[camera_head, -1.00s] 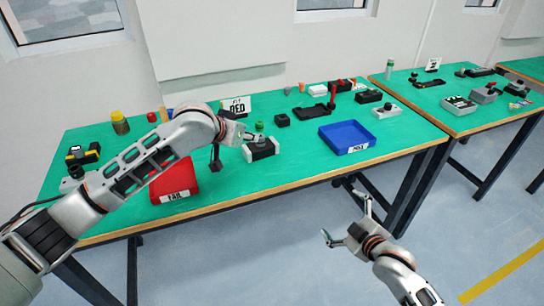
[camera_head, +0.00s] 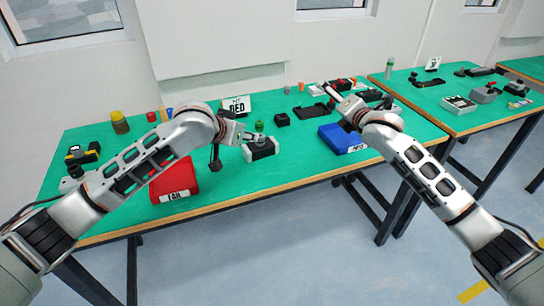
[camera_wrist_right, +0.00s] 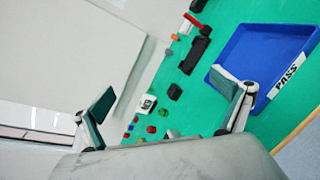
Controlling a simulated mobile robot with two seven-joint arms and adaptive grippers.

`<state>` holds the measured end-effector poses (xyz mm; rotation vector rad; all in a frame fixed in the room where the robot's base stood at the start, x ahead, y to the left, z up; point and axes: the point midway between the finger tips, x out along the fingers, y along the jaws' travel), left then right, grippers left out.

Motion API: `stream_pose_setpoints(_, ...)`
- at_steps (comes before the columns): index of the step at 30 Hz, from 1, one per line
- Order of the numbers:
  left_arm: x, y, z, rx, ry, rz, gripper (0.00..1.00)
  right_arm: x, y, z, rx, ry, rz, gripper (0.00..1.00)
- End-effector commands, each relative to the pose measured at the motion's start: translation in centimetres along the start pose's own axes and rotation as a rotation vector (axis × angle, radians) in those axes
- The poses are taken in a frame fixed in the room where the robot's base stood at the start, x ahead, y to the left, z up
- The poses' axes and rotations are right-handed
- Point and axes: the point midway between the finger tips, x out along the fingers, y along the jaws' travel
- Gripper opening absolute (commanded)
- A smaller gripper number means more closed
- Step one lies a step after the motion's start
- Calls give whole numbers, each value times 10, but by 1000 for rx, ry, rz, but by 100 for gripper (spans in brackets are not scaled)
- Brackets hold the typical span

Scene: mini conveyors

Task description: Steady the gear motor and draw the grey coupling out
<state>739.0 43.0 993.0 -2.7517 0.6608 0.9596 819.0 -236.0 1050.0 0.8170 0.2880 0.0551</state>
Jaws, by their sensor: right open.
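A black and light grey unit (camera_head: 260,149), which I take for the gear motor, sits on the green bench top near the middle. My left gripper (camera_head: 250,137) is at its upper left side; whether its fingers are closed on it is too small to tell. I cannot make out the grey coupling clearly. My right gripper (camera_head: 328,91) is raised over the back right of the bench, apart from the unit. In the right wrist view my right gripper (camera_wrist_right: 163,92) is open with nothing between its fingers.
A blue tray (camera_head: 330,133), labelled PASS in the right wrist view (camera_wrist_right: 232,60), lies below my right arm. A red FAIL bin (camera_head: 183,182) stands left of the unit. A white sign (camera_head: 238,104), a black block (camera_head: 282,119) and several small parts stand behind. Bench front centre is clear.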

Motion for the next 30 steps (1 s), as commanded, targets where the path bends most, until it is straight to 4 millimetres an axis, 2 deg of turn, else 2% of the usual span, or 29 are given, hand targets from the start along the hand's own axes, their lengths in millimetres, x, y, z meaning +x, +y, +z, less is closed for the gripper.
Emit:
stream_pose_setpoints(1,0,0,0,0,0,0,28,4,4,-29,-95,33,5,100)
stream_pose_setpoints(6,0,0,0,0,0,0,28,6,15,-120,-416,129,40,100)
stream_pose_setpoints(9,0,0,0,0,0,0,28,3,20,-168,-584,175,72,100)
stream_pose_setpoints(13,0,0,0,0,0,0,28,-3,24,-216,-757,219,113,100)
stream_pose_setpoints(16,0,0,0,0,0,0,28,-7,26,-239,-847,238,138,100)
stream_pose_setpoints(19,0,0,0,0,0,0,28,-9,28,-252,-897,248,153,100)
stream_pose_setpoints(23,0,0,0,0,0,0,28,-5,29,-259,-917,252,160,100)
stream_pose_setpoints(30,0,0,0,0,0,0,28,21,30,-266,-914,251,158,100)
